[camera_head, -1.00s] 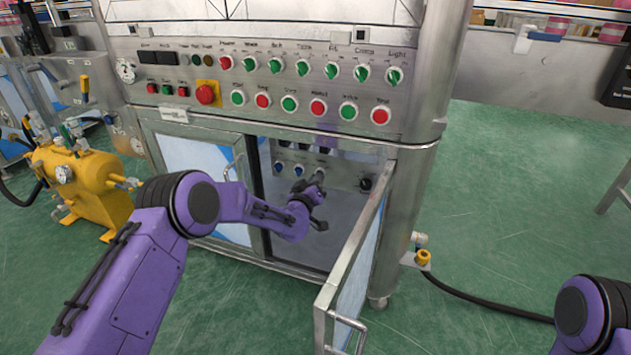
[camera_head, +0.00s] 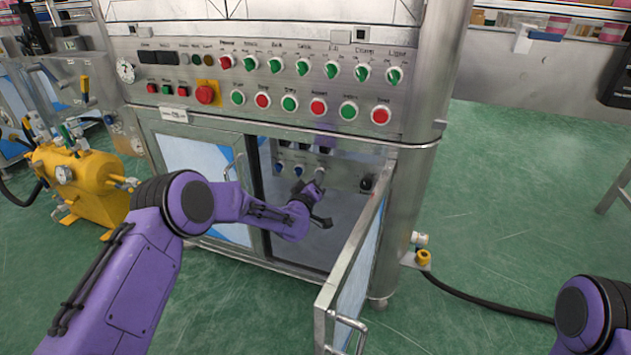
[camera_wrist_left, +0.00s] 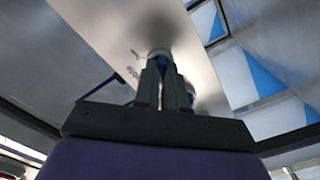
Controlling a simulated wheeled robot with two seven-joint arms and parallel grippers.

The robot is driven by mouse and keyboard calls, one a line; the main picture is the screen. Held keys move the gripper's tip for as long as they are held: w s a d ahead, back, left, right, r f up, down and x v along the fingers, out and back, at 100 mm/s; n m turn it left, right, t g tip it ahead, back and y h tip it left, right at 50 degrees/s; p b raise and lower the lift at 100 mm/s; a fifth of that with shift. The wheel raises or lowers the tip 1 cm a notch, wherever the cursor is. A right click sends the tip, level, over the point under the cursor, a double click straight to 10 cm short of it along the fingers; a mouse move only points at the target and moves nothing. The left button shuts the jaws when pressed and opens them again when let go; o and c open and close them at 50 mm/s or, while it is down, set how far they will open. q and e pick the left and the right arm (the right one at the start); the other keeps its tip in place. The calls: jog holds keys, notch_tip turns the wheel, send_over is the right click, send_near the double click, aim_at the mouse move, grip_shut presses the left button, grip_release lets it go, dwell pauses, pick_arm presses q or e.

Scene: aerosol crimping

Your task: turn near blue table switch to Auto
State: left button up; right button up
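The row of small switches is on a panel inside the open cabinet. Two blue switches, a left one (camera_head: 277,168) and one beside it (camera_head: 299,170), show in the head view. My left gripper (camera_head: 319,183) reaches in at the right end of this row. In the left wrist view its fingers (camera_wrist_left: 166,82) are close together, with their tips at a blurred round switch (camera_wrist_left: 159,52) with a blue and pale rim. They appear closed on it, and they hide most of it. Lettering beside it is too blurred to read. My right gripper is out of view.
The open cabinet door (camera_head: 352,270) stands right of my left arm. A black knob (camera_head: 367,184) is on the inner panel near the hinge side. The upper control panel (camera_head: 150,72) with red and green knobs is above. A yellow tank (camera_head: 85,180) stands left.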

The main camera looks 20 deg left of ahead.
pick_arm(q)
jog(key=o, duration=0.4)
jog(key=shift+c, duration=0.2)
jog(key=s+p, duration=0.3)
jog(key=s, duration=0.7)
jog(key=shift+s+a, duration=0.15)
jog(key=shift+s, duration=0.15)
jog(key=s+a+f+m+g+y, duration=0.1)
jog(key=s+a+f+g+y, duration=0.15)
jog(key=s+f+g, duration=1.15)
jog(key=s+a+f+y, duration=0.1)
jog(key=s+a+f, duration=0.15)
jog(key=s, duration=0.75)
jog(key=s+a+f+m, duration=0.1)
jog(key=s+f, duration=0.2)
jog(key=s, duration=0.8)
jog(key=s+a+f+y, duration=0.1)
jog(key=s+a+f, duration=0.15)
jog(key=s, duration=0.75)
notch_tip(320, 180, up, 25)
jog(key=p, duration=2.6)
jog(key=shift+w+d+g, duration=0.2)
jog(key=shift+d+g, duration=0.2)
jog(key=shift+d, duration=0.05)
